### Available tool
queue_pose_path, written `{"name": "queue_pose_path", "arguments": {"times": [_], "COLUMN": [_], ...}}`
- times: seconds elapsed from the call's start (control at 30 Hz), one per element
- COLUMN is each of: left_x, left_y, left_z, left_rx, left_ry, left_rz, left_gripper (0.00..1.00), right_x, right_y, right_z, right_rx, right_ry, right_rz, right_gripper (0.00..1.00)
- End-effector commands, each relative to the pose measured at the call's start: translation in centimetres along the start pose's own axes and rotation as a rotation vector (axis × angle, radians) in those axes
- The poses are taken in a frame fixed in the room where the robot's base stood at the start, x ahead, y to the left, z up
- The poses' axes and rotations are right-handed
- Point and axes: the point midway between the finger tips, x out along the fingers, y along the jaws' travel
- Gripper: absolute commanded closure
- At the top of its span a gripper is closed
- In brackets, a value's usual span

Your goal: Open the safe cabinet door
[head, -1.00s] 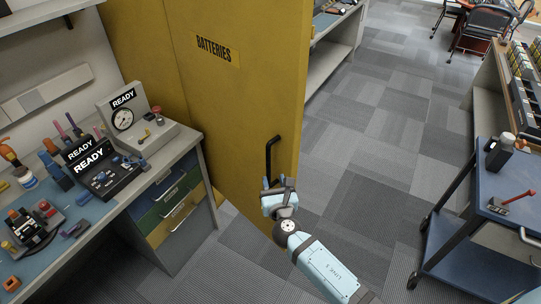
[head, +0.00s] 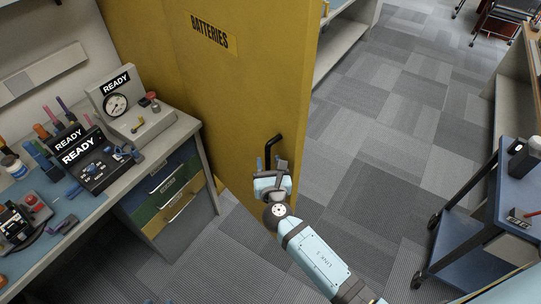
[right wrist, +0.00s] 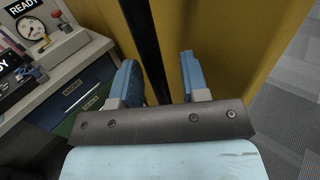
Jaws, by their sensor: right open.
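The yellow safe cabinet door (head: 235,95) stands upright in the middle of the head view, with a label reading BATTERIES. Its black bar handle (head: 272,143) is near the door's right edge. My right gripper (head: 269,164) is at the handle's lower part, its fingers pointing toward the door. In the right wrist view, the dark handle bar (right wrist: 147,45) runs between the two blue, spread fingers of my right gripper (right wrist: 158,80). Whether either finger touches the bar cannot be told. The handle's lower end is hidden by the gripper. My left gripper does not show.
A workbench (head: 190,125) with coloured drawers, a gauge box (head: 130,103) and tools stands left of the door. A blue cart (head: 462,235) stands at the right. Grey carpet (head: 365,150) is clear between the door and the cart.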

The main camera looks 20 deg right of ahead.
Motion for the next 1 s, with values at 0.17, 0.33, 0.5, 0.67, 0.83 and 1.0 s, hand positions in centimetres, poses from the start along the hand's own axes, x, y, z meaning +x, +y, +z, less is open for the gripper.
{"name": "queue_pose_path", "arguments": {"times": [0.17,0.33,0.5,0.67,0.83,1.0], "left_x": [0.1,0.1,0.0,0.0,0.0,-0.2], "left_y": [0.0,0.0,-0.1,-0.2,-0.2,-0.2], "left_z": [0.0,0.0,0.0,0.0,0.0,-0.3], "left_rx": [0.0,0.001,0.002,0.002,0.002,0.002], "left_ry": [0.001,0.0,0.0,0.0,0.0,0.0], "left_rz": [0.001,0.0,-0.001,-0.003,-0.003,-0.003], "left_gripper": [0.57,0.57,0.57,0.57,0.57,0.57], "right_x": [-0.2,-0.2,-0.2,-0.2,-0.1,1.2], "right_y": [0.3,0.3,0.3,0.3,0.2,-1.9], "right_z": [0.0,0.0,0.0,0.0,0.0,0.0], "right_rx": [0.0,0.0,0.0,0.0,0.0,-0.007], "right_ry": [0.0,0.0,0.0,0.0,0.0,-0.003], "right_rz": [0.0,0.0,0.0,0.0,0.001,0.042], "right_gripper": [0.59,0.59,0.68,1.0,1.0,1.0]}}
